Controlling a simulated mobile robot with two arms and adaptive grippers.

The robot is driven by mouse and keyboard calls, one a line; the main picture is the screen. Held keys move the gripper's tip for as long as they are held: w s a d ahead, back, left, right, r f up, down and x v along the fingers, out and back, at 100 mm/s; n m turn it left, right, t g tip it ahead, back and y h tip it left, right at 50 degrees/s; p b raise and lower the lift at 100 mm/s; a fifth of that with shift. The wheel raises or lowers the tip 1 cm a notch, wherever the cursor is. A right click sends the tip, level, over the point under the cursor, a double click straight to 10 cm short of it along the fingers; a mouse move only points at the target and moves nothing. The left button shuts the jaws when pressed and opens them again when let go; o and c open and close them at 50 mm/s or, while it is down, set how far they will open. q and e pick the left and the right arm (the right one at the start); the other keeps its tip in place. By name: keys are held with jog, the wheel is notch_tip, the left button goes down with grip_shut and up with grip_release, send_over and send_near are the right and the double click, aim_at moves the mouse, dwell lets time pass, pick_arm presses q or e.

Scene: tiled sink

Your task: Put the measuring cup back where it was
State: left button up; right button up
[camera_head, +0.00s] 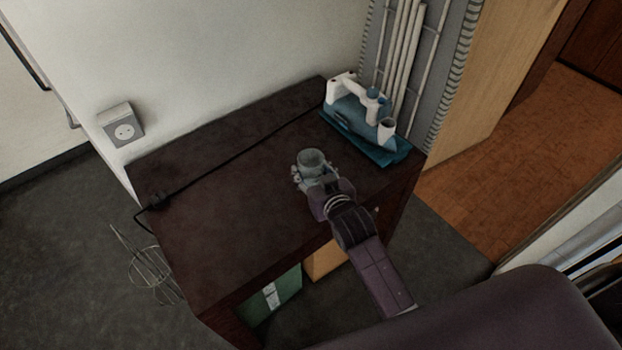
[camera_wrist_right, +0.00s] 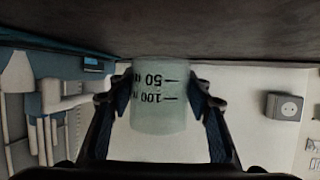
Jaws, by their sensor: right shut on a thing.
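The measuring cup (camera_head: 311,158) is a small translucent pale green cup over the right half of the dark brown table (camera_head: 220,210). My right gripper (camera_head: 309,179) is shut on it, with one finger on each side. In the right wrist view, which is upside down, the cup (camera_wrist_right: 158,100) shows black 50 and 100 marks between the fingertips (camera_wrist_right: 160,92). Its base is close to the tabletop (camera_wrist_right: 200,28); I cannot tell if it touches. My left gripper is not in view.
A blue and white sewing-machine-like appliance (camera_head: 360,115) stands on a blue base (camera_head: 395,154) at the table's back right corner. A black cable (camera_head: 230,160) runs across the tabletop. The table's left and middle are otherwise clear. A wall socket (camera_head: 122,127) is at the left.

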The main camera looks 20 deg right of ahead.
aim_at(311, 179)
jog(key=shift+f, duration=1.8)
jog(key=shift+f, duration=0.1)
jog(key=o, duration=1.3)
jog(key=v, duration=1.2)
